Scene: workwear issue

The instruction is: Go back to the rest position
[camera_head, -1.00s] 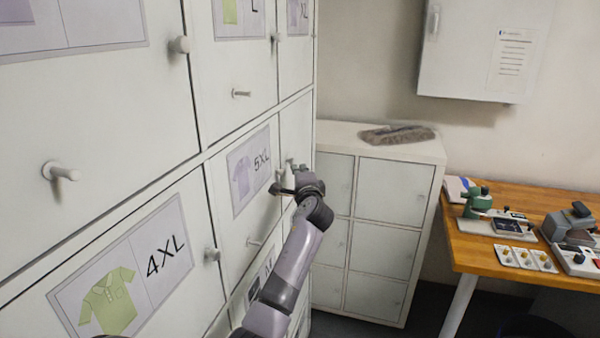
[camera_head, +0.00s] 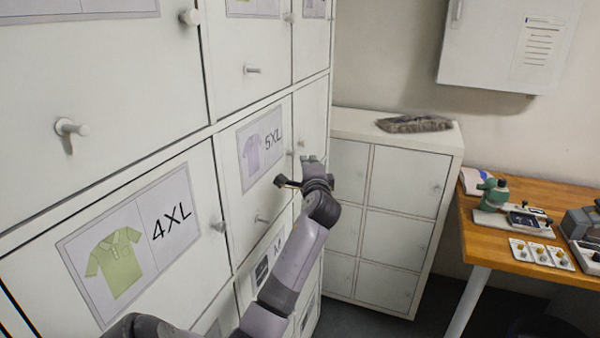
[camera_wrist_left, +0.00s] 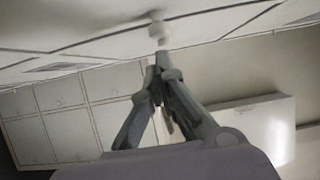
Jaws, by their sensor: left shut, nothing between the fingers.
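My left gripper (camera_head: 292,183) is in front of the tall white lockers in the head view, close to the door with the purple shirt label marked 5XL (camera_head: 262,147). In the left wrist view its fingers (camera_wrist_left: 160,62) meet at the tips and hold nothing. A white round knob (camera_wrist_left: 157,28) shows just beyond the fingertips there; I cannot tell whether they touch it. My left arm (camera_head: 292,262) reaches up from the bottom of the head view. My right gripper is not in view.
The 4XL door (camera_head: 130,240) with a green shirt label is at left; knobs stick out from the doors. A low white cabinet (camera_head: 400,215) bears a grey folded item (camera_head: 414,123). A wooden table (camera_head: 490,238) with small devices stands at right. A wall cabinet (camera_head: 500,45) hangs above.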

